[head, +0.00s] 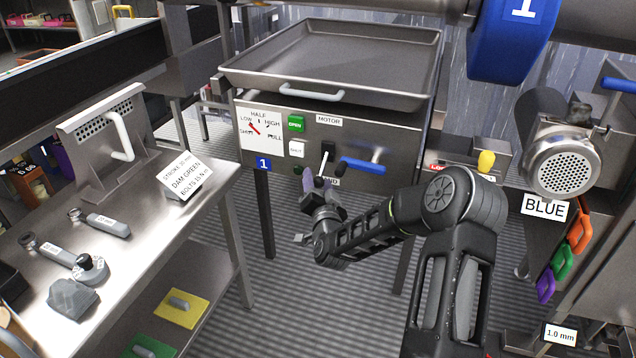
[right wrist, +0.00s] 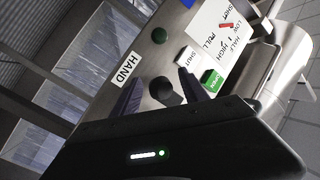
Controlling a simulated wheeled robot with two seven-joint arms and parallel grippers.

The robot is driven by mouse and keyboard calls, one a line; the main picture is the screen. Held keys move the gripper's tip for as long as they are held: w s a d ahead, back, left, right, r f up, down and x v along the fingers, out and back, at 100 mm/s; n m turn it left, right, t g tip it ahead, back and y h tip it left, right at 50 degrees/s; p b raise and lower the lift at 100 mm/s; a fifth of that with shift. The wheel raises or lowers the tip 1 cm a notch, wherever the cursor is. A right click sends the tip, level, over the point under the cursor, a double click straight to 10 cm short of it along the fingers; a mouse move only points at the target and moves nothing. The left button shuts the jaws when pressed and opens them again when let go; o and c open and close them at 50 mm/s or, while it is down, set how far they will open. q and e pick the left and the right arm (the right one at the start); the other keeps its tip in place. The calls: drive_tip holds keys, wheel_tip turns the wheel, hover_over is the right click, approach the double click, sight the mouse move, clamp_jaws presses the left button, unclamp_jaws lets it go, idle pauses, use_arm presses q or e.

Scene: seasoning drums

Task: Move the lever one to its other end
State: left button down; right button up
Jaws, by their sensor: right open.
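The steel panel (head: 395,158) under the tray carries a blue plate (head: 263,164) marked 1. On it, a small lever with a pale shaft (head: 323,163) stands at a dark slot between the MOTOR (head: 329,120) and HAND labels. Its shaft slants downward toward HAND. My right gripper (head: 319,184) is at the panel, close below this lever. In the right wrist view, its two dark fingers (right wrist: 161,97) are apart with a dark round knob (right wrist: 165,92) between them. I cannot tell whether they touch it. My left gripper is not in view.
A blue-handled lever (head: 362,165) sits right of the slot. OPEN (head: 295,123) and SHUT (head: 296,149) buttons and a dial plate (head: 260,129) are to the left. A steel table (head: 150,250) with tools stands at left. A blue drum (head: 512,45) hangs at upper right.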

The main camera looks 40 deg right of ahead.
clamp_jaws()
idle(0.3)
idle(1.0)
